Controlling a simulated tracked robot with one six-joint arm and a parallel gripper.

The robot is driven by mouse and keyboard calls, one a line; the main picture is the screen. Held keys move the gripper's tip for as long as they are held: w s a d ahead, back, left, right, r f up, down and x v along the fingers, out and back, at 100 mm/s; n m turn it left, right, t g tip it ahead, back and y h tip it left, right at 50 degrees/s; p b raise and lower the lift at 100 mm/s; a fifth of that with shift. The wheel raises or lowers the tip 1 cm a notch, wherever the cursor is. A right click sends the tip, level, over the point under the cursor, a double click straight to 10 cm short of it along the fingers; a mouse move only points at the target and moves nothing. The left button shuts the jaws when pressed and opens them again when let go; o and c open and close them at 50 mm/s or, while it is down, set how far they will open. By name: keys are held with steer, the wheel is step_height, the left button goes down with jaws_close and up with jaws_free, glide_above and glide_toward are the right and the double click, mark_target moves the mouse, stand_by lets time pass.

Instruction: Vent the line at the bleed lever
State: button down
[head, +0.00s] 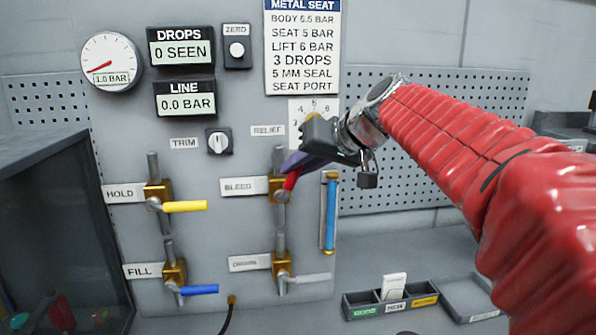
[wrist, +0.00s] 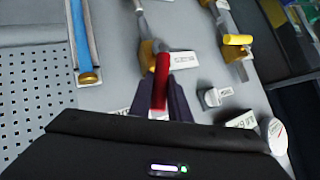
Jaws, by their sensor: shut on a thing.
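The bleed lever (head: 291,180) is a short red handle on a brass valve beside the BLEED label (head: 244,186). It slants steeply up and slightly right from its pivot. In the wrist view the red lever (wrist: 161,80) stands between my dark fingers. My gripper (head: 296,166) reaches in from the right and is shut on the lever; its fingers hide part of the handle and valve. The LINE display (head: 185,99) reads 0.0 BAR, and the DROPS display (head: 181,48) reads 0 SEEN. The round gauge (head: 109,62) is labelled 1.0 BAR.
The yellow HOLD lever (head: 185,207), blue FILL lever (head: 199,290) and grey lower-right lever (head: 312,278) lie roughly level. A blue-filled tube (head: 330,214) stands just right of the bleed valve. A divided tray (head: 390,304) sits below.

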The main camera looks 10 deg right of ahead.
steer(key=shift+a+n+h, duration=0.5)
steer(key=shift+a+h, duration=0.2)
steer(key=shift+a, duration=0.15)
steer(key=shift+a+n+g+h, duration=0.35)
steer(key=shift+a+h, duration=0.25)
steer(key=shift+h, duration=0.3)
steer(key=shift+f, duration=0.1)
steer(key=c, duration=1.9)
jaws_free()
steer(key=shift+c, duration=0.2)
steer(key=shift+o, duration=1.4)
steer(key=shift+r, duration=0.25)
